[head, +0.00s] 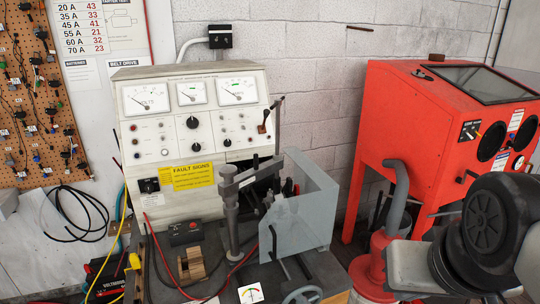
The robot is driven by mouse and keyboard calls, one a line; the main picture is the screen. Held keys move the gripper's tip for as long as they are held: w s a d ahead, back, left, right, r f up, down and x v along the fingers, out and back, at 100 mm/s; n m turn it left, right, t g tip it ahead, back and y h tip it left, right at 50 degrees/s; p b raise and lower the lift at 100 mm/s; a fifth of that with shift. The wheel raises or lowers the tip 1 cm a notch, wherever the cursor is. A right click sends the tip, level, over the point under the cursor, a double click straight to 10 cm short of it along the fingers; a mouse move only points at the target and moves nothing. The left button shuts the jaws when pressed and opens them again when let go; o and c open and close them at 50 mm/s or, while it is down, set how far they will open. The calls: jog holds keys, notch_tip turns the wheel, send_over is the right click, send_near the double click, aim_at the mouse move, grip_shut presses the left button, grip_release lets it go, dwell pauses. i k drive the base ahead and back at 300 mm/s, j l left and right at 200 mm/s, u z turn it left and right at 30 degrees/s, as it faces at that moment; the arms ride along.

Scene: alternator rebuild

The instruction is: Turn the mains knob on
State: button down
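A cream test bench (185,128) with three dial meters stands against the wall at left of centre. Its front has a black rotary knob on a dark plate (149,185) at the lower left, beside a yellow "FAULT SIGNS" label (193,176). The small lettering is unreadable, so I cannot tell which knob is marked mains. Part of my arm (487,232) shows at the lower right, well away from the bench. My gripper is not in view.
A red cabinet (415,125) stands at right.

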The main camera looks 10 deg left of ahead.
aim_at(150, 187)
jog(key=j+u, duration=0.1)
jog(key=u, duration=1.4)
jog(key=k, duration=0.6)
jog(key=z, duration=1.45)
jog(key=k+j+z, duration=0.2)
jog(key=j, duration=3)
